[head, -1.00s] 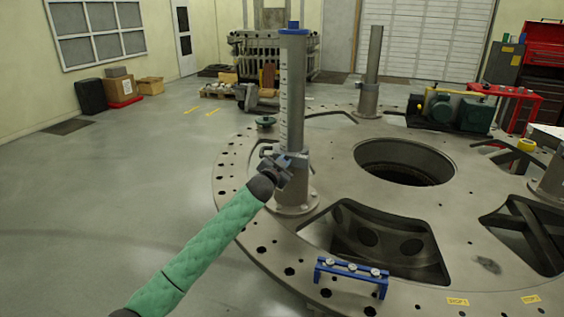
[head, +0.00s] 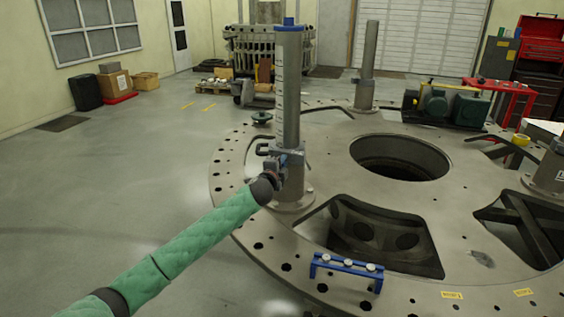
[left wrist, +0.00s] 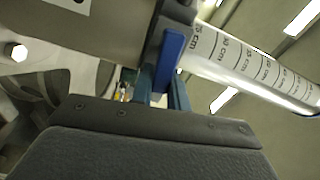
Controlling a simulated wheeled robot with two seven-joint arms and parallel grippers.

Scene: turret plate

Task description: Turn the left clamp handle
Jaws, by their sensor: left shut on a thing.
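The left clamp (head: 268,149) sits low on the upright graduated post (head: 288,90), with a dark grip-shaped part jutting left. My left gripper (head: 282,168) is at the clamp, on the near side of the post. It is shut on the clamp handle, which is mostly hidden by the gripper in the head view. In the left wrist view, the fingers (left wrist: 160,92) close around a blue piece (left wrist: 170,60) that looks like the handle, with the post's scale (left wrist: 255,65) behind to the right. My right gripper is not in view.
The post stands on the round turret plate (head: 232,170), which has a large central hole (head: 400,160) and several cut-outs. A blue bracket with knobs (head: 346,268) lies at the near edge. Another post (head: 368,60) and green motors (head: 450,105) stand farther back.

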